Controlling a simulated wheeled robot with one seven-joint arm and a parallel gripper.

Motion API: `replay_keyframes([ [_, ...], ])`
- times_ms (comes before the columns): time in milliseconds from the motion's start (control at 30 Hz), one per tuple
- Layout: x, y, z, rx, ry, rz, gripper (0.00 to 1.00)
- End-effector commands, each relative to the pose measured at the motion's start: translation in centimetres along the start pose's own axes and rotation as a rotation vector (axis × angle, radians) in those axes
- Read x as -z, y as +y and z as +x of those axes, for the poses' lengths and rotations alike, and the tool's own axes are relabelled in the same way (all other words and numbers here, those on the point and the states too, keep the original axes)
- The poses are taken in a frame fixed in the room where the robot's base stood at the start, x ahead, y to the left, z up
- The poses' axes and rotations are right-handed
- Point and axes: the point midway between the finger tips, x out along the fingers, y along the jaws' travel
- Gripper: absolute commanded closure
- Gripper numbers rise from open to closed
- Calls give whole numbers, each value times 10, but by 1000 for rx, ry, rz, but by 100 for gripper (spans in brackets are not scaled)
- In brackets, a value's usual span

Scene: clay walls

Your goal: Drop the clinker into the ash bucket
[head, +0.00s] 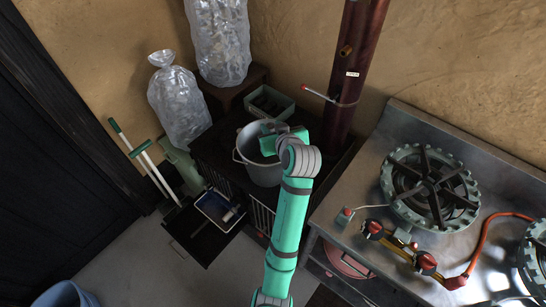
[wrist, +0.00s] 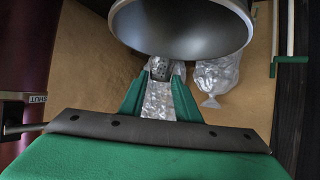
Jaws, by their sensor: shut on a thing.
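The ash bucket (head: 263,176) is a grey metal pail standing on a dark slatted stand beside the dark red pipe. In the wrist view the bucket (wrist: 182,32) fills the top, its rounded grey surface close beyond the fingertips. My gripper (head: 270,140) is at the bucket's mouth in the head view, and my arm hides part of the rim. In the wrist view my gripper (wrist: 161,80) is shut on the clinker (wrist: 160,69), a small grey speckled lump between the green fingertips. The clinker is hidden in the head view. I cannot tell its exact height over the rim.
The dark red pipe (head: 352,65) with a side handle rises right behind the bucket. A green-grey tray (head: 270,101) sits behind it. Filled clear bags (head: 180,105) stand at left. A blue-edged tray (head: 219,211) lies left front. A stove (head: 440,185) occupies the right.

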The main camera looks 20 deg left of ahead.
Motion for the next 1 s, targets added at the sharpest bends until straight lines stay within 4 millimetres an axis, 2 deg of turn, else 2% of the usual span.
replay_keyframes([
  [300, -26, 0, 15, 1, 0, 0, 95],
  [733, -32, 2, 17, -2, 2, 0, 95],
  [767, -32, 2, 17, -3, 2, 1, 63],
  [800, -32, 2, 17, -3, 2, 1, 54],
  [833, -32, 2, 17, -3, 2, 1, 48],
  [1000, -32, 2, 17, -3, 1, 1, 48],
])
